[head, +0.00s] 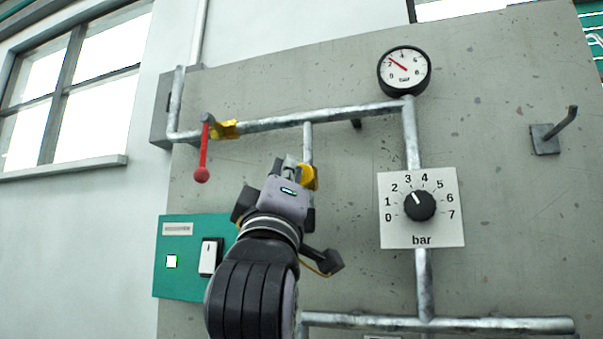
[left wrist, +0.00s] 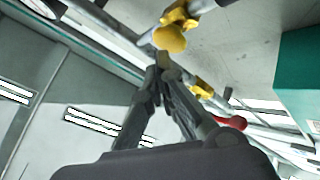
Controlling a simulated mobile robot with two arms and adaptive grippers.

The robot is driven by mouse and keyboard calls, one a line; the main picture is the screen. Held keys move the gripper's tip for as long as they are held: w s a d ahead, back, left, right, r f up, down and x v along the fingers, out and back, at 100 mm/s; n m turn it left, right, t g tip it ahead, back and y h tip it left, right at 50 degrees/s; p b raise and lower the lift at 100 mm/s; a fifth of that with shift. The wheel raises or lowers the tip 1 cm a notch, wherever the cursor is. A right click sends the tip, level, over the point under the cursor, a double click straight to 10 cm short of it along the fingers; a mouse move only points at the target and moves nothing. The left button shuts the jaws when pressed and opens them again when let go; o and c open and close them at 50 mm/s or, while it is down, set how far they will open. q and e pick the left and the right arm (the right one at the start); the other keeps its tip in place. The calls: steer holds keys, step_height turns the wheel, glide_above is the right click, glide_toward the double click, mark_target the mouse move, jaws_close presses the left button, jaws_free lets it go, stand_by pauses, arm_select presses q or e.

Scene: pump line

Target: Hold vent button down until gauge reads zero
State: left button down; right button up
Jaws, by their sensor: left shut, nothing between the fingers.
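The round gauge (head: 404,71) is at the top of the head view, and its red needle points up and left, clearly off zero. A yellow round part (head: 310,177), which looks like the vent button, sits on the vertical pipe, partly hidden by my left gripper (head: 287,163). In the left wrist view the yellow round part (left wrist: 170,39) is just beyond the shut fingertips (left wrist: 164,62). The gripper holds nothing. I cannot tell whether the fingertips touch the button or whether it is pressed. My right gripper is not in view.
A red lever (head: 203,155) hangs from a yellow valve (head: 225,129) on the left. A bar dial (head: 420,206) is on a white plate (head: 452,235) at right. A teal panel (head: 180,285) with a white switch (head: 210,257) is lower left. A hook (head: 546,138) juts out far right.

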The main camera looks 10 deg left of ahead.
arm_select(q)
steer(key=shift+w+y, duration=0.3)
steer(key=shift+w, duration=0.45)
stand_by(2.6)
steer(key=shift+s, duration=0.15)
stand_by(1.0)
steer(key=shift+s, duration=0.8)
steer(key=s, duration=0.1)
steer(key=s+b, duration=0.1)
steer(key=s, duration=0.3)
steer(key=shift+a, duration=0.35)
steer(key=shift+w+f, duration=0.1)
